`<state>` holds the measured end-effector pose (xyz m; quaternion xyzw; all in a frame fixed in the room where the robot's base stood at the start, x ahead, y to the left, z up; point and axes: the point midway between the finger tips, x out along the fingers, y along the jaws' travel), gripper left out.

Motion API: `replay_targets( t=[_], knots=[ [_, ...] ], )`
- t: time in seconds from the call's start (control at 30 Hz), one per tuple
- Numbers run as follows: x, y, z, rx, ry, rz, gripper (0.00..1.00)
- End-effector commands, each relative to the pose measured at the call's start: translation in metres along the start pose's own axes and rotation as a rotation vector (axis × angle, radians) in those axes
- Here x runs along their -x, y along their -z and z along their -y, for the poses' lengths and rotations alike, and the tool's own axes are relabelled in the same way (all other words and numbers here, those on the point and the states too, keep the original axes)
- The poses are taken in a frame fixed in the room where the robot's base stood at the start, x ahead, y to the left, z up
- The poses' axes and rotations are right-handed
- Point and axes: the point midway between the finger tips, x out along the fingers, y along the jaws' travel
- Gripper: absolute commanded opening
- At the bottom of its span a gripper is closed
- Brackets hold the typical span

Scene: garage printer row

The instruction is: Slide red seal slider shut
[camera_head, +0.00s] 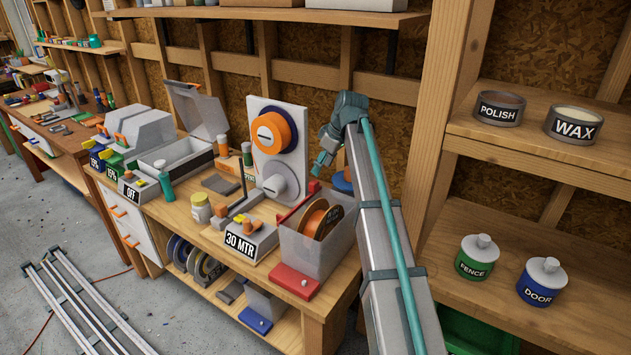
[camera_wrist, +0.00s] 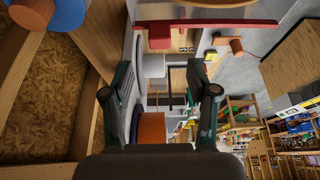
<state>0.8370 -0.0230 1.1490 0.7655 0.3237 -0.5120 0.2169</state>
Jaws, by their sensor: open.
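A flat red slider block (camera_head: 293,281) with a small pale knob lies at the front foot of the clear bin (camera_head: 318,252) on the bench. A narrow red bar (camera_head: 299,203) stands at the bin's back left edge. In the wrist view a long red bar (camera_wrist: 215,23) crosses the top, with a red block (camera_wrist: 160,42) below it; I cannot tell surely which part is the slider. My gripper (camera_head: 322,163) is above and behind the bin, apart from the red parts. In the wrist view its fingers (camera_wrist: 160,82) are spread and empty.
An orange spool (camera_head: 320,221) sits in the bin. Left of it stand a "30 MTR" box (camera_head: 250,240) and a white spool panel (camera_head: 279,150). A wooden shelf post (camera_head: 437,110) rises at right. The bench (camera_head: 180,209) has little free room.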

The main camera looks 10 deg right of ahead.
Motion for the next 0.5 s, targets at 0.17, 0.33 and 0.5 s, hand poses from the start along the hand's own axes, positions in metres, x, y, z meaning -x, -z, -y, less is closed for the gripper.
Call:
replay_targets(
  t=[0.17, 0.33, 0.5],
  knots=[
    [-0.029, 0.000, 0.001, -0.001, 0.002, 0.001, 0.58],
    [-0.056, 0.001, 0.001, -0.001, 0.002, 0.000, 0.58],
    [-0.076, 0.001, 0.001, -0.001, 0.001, 0.000, 0.58]
  ],
)
